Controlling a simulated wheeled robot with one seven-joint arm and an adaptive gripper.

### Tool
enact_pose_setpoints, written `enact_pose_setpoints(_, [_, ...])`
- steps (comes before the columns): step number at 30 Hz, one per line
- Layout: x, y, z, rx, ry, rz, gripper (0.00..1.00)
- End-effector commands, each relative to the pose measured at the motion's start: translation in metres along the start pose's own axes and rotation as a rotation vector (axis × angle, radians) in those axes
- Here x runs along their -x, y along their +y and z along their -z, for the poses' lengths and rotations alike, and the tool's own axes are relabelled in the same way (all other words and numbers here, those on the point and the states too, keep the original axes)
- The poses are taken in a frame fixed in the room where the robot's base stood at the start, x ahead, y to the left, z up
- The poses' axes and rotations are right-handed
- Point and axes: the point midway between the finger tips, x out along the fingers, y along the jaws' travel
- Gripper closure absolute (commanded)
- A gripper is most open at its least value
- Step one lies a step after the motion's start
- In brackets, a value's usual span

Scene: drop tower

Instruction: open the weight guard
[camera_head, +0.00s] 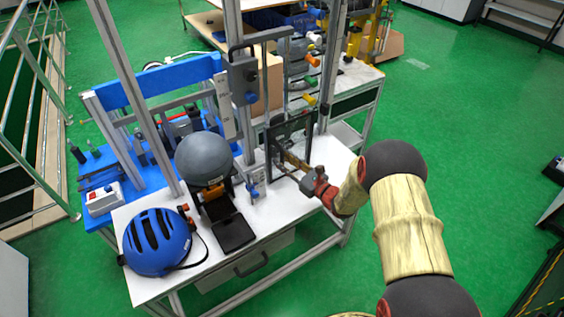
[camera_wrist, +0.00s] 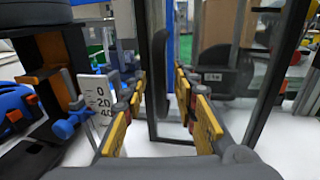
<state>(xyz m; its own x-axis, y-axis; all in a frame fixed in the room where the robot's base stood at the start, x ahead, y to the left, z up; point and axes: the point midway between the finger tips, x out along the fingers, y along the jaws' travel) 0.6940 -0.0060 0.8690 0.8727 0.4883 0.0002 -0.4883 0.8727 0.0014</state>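The weight guard looks like a dark-framed clear panel (camera_head: 290,136), standing upright on the white table. In the wrist view its dark upright edge (camera_wrist: 158,60) lies between my finger pads, and the clear pane is to its right. My gripper (camera_head: 284,168) is at the lower part of the guard, coming from the right. In the wrist view my gripper (camera_wrist: 161,88) has its yellow-padded fingers apart, one on each side of the edge. A gap shows between the pads, and I cannot tell whether either pad touches the frame. The guard looks shut.
A grey ball-like head (camera_head: 203,158) and a blue helmet (camera_head: 158,241) are on the white table (camera_head: 285,215), left of the guard. A scale plate (camera_wrist: 98,105) and blue knob stand left of my fingers. Metal tower posts (camera_head: 235,75) rise behind.

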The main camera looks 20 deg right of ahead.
Motion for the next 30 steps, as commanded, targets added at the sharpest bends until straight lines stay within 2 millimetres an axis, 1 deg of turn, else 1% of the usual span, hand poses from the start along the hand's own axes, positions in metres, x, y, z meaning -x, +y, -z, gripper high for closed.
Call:
enact_pose_setpoints(1, [-0.0050,0.0011,0.0014,0.000,0.000,-0.002,0.72])
enact_pose_setpoints(4, [-0.0103,0.0004,0.0007,0.000,0.001,0.000,0.72])
enact_pose_setpoints(13, [-0.0122,0.0001,-0.0004,0.000,0.001,0.000,0.72])
enact_pose_setpoints(27, [-0.0120,0.0003,-0.0003,0.000,0.001,0.000,0.99])
enact_pose_setpoints(30, [-0.0120,0.0003,-0.0003,0.000,0.001,0.000,1.00])
